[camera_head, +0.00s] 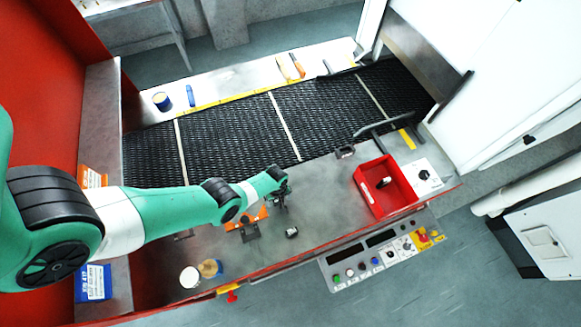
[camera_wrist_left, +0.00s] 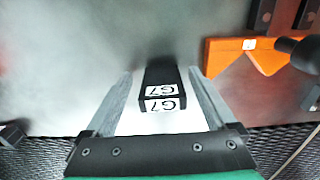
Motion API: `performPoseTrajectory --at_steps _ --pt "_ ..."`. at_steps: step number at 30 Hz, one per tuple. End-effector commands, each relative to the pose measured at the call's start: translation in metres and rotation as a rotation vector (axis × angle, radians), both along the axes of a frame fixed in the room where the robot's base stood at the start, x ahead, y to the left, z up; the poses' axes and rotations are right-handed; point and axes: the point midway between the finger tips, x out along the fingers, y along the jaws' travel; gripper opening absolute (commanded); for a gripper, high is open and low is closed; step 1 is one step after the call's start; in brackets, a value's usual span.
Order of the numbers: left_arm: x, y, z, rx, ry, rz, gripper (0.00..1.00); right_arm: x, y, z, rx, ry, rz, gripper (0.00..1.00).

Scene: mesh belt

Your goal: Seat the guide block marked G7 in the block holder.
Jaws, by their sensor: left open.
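The guide block marked G7 (camera_wrist_left: 162,82) is a dark block with two white labels. In the left wrist view it lies between the two fingers of my left gripper (camera_wrist_left: 160,98), with a gap on each side. In the head view a small dark block with a white patch (camera_head: 291,232), apparently the same one, sits on the metal table just in front of my left gripper (camera_head: 281,203), which is open. An orange fixture with dark parts (camera_head: 247,223) stands left of it; it also shows in the left wrist view (camera_wrist_left: 235,52). I cannot tell if it is the block holder. My right gripper is not in view.
The black mesh belt (camera_head: 235,140) runs behind the table. A small dark part (camera_head: 344,152) sits by the belt. Two small round containers stand front left; a control panel (camera_head: 340,281) lines the front edge.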

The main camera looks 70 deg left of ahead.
Motion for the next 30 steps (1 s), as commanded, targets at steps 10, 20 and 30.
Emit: performPoseTrajectory --at_steps 10,20,30 --pt "-0.0015 0.0016 -0.007 0.0 0.0 0.005 0.81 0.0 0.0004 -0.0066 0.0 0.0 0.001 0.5" --pt "-0.0014 0.0014 -0.007 0.0 0.0 0.004 0.22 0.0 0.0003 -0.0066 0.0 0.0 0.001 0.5" --pt "-0.0012 0.0014 -0.0068 0.0 0.0 0.004 0.0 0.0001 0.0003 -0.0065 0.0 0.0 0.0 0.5"
